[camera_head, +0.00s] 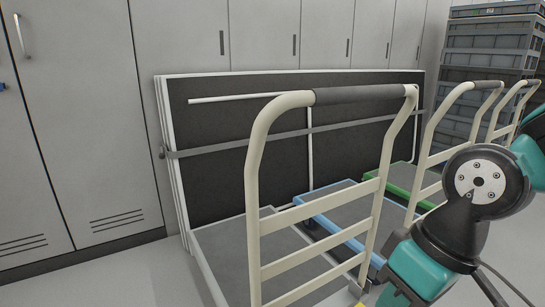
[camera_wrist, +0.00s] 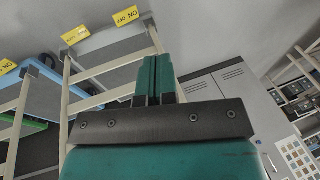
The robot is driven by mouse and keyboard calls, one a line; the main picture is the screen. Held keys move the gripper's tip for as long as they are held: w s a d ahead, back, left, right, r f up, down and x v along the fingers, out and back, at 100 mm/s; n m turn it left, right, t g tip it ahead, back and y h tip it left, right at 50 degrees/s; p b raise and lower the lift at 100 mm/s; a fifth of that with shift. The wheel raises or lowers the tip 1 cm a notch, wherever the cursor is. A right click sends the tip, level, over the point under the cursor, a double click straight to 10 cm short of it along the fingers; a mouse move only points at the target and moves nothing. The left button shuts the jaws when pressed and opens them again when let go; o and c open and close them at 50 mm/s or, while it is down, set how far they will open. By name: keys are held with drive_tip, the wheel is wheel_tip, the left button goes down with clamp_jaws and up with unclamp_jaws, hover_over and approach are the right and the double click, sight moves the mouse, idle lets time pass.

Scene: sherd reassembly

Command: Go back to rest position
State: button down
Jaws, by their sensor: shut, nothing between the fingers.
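My gripper (camera_wrist: 155,62) shows in the wrist view, with its two teal fingers together and nothing between them. It is clear of the cream cart frame (camera_wrist: 160,45) behind it in that view. In the head view my teal and black arm is at the right, in front of the carts; my gripper itself is not seen there.
Platform carts with cream handles (camera_head: 357,95) stand close at the middle and right. Dark folded panels (camera_head: 240,150) are strapped against grey lockers (camera_head: 75,120). Stacked grey crates (camera_head: 490,50) stand at the back right. Bare floor (camera_head: 140,280) shows at the lower left.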

drive_tip(key=s+r+p, duration=0.2)
drive_tip(key=r+p, duration=1.7)
drive_tip(key=r, duration=0.1)
drive_tip(key=s+r+p, duration=0.2)
drive_tip(key=r+p, duration=1.7)
drive_tip(key=r, duration=0.2)
drive_tip(key=shift+n, duration=0.3)
